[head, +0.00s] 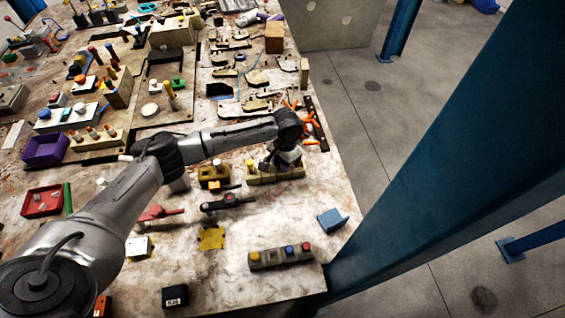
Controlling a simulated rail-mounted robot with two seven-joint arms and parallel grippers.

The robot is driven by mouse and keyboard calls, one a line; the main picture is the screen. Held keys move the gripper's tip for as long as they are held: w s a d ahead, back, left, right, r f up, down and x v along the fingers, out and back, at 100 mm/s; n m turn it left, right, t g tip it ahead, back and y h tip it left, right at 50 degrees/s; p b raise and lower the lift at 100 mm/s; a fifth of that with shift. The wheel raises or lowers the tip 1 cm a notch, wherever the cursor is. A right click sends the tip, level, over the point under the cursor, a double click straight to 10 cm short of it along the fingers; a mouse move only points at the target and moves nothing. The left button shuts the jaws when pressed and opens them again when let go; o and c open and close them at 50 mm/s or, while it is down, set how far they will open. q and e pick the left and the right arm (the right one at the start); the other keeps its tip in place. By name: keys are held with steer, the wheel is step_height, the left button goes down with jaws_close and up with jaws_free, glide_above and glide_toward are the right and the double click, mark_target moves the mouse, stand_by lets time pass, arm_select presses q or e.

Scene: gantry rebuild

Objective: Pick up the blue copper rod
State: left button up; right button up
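No thing is plainly recognisable as a blue copper rod. A grey block (272,260) near the front right corner of the table carries small coloured round tops, one of them a blue top (289,250); I cannot tell if that is the rod. My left gripper (281,166) points down at a yellowish block (262,176) near the table's right side. The gripper hides part of this block and anything between its fingers. Its fingers are too small and dark to tell whether they are open or shut. My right gripper is out of view.
A blue angled piece (332,219) lies near the right edge. A yellow flat piece (211,238) and a black box (175,295) lie nearer the front. A purple bin (45,150) and a red tray (42,202) stand at left. A blue post (440,160) rises beyond the right edge.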

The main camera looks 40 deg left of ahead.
arm_select(q)
jaws_close()
